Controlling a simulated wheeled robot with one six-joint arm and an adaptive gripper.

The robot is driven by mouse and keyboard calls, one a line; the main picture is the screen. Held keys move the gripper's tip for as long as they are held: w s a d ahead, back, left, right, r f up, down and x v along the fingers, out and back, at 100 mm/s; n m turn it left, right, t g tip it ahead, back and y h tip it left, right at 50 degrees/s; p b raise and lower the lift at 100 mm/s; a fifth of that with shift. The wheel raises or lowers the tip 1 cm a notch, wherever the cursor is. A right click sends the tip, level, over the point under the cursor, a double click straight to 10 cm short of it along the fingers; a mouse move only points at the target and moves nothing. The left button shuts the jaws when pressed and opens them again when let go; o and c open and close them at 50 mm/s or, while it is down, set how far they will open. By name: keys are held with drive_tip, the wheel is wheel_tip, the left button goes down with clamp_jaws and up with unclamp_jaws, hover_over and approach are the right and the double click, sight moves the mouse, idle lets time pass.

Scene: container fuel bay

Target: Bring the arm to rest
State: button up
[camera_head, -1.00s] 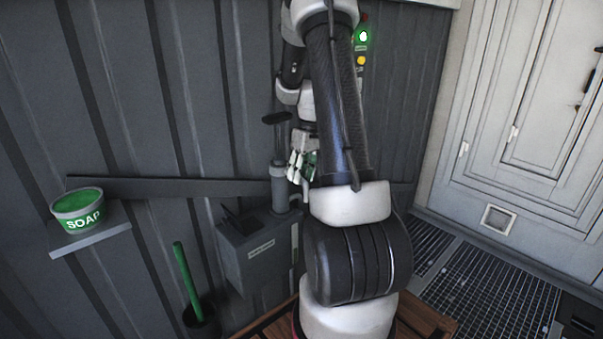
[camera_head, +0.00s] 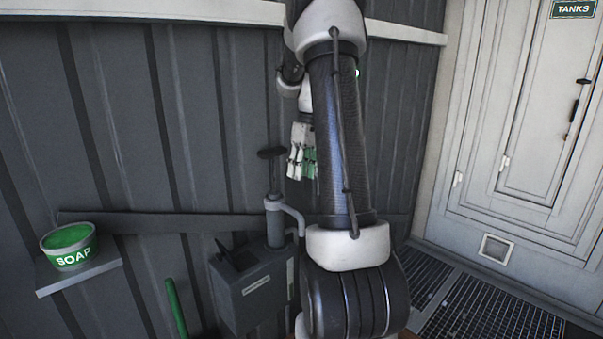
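My arm rises through the middle of the view, its thick dark link upright in front of the wall. My gripper (camera_head: 301,165) hangs behind and left of that link, fingers pointing down, with white and green parts showing. It is partly hidden by the link, and I cannot tell whether its fingers are apart or together. I see nothing clearly held in it.
A grey box (camera_head: 252,290) with a pump (camera_head: 276,222) stands by the corrugated wall. A green soap tub (camera_head: 69,247) sits on a small shelf (camera_head: 80,276) at left. A green handle (camera_head: 176,308) stands below. A white door (camera_head: 535,120) and floor grating (camera_head: 490,312) are at right.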

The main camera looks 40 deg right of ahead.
idle(0.3)
drive_tip(key=s+a+r+t+h, duration=0.1)
drive_tip(key=s+a+r, duration=0.3)
drive_tip(key=s+a, duration=0.6)
drive_tip(key=s+a+r+t+h, duration=0.1)
drive_tip(key=s+a+r+t, duration=0.2)
drive_tip(key=s+a, duration=0.7)
drive_tip(key=shift+s+r+m+t, duration=0.3)
drive_tip(key=shift+s+r, duration=0.15)
drive_tip(key=shift+r, duration=0.1)
drive_tip(key=shift+r, duration=0.1)
